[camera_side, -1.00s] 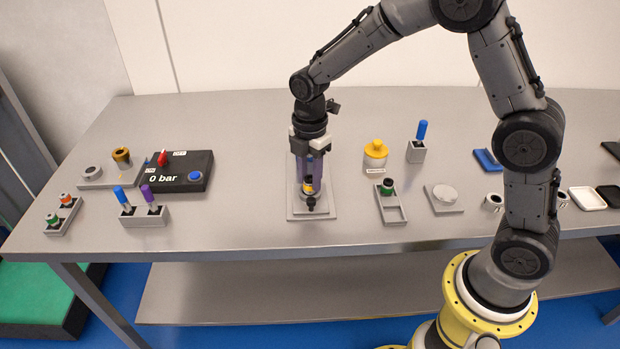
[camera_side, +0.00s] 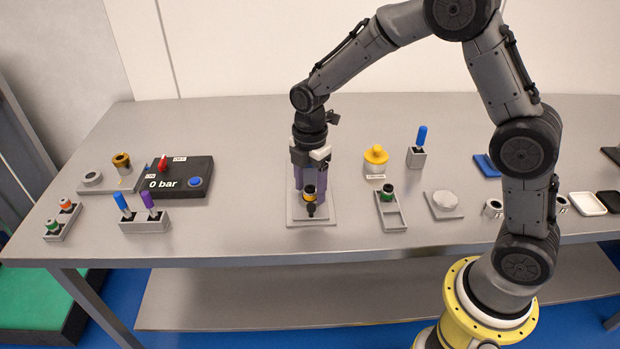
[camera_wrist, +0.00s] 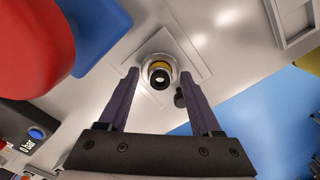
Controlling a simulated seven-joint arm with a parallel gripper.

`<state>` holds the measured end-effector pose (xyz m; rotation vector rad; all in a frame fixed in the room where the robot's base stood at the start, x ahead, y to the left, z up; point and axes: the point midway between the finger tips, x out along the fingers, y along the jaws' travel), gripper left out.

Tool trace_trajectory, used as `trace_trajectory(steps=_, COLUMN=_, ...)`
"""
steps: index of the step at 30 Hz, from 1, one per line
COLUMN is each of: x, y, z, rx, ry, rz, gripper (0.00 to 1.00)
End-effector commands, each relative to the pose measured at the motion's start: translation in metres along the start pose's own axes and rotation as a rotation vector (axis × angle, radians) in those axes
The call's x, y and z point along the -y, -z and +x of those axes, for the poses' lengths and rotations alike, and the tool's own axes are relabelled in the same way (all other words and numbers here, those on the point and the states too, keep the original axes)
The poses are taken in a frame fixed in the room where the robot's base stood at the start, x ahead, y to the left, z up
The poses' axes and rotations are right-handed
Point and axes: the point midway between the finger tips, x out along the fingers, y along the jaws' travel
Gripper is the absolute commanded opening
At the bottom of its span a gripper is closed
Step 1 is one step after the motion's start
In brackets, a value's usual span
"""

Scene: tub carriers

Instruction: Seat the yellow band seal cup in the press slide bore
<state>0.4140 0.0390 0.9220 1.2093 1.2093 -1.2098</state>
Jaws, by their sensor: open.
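The yellow band seal cup (camera_side: 309,194) is a small dark cup with a yellow band, standing upright at the press slide (camera_side: 326,219), a grey square plate. In the wrist view the cup (camera_wrist: 159,66) shows end-on with a dark round opening, and a grey ring shows around it. How deep it sits in the bore is hidden. My gripper (camera_side: 311,188) is open above the plate, pointing down. Its purple fingers stand either side of the cup. In the wrist view a gap shows between each finger and the cup.
A black knob (camera_side: 311,209) is at the front of the slide. To the right stand a tray (camera_side: 395,214) with a green-banded cup, a yellow-topped jar (camera_side: 376,156) and a round-topped plate (camera_side: 444,201). To the left are a pen holder (camera_side: 146,220) and the pressure box (camera_side: 192,168).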

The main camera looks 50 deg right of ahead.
Motion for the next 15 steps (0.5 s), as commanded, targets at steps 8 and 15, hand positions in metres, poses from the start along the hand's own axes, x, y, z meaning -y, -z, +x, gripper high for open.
trace_trajectory(steps=8, x=-0.001, y=0.0, z=-0.037, rx=-0.001, ry=-0.006, rz=0.0, gripper=0.66)
trace_trajectory(steps=15, x=-0.001, y=0.0, z=-0.087, rx=-0.001, ry=-0.006, rz=0.0, gripper=0.66)
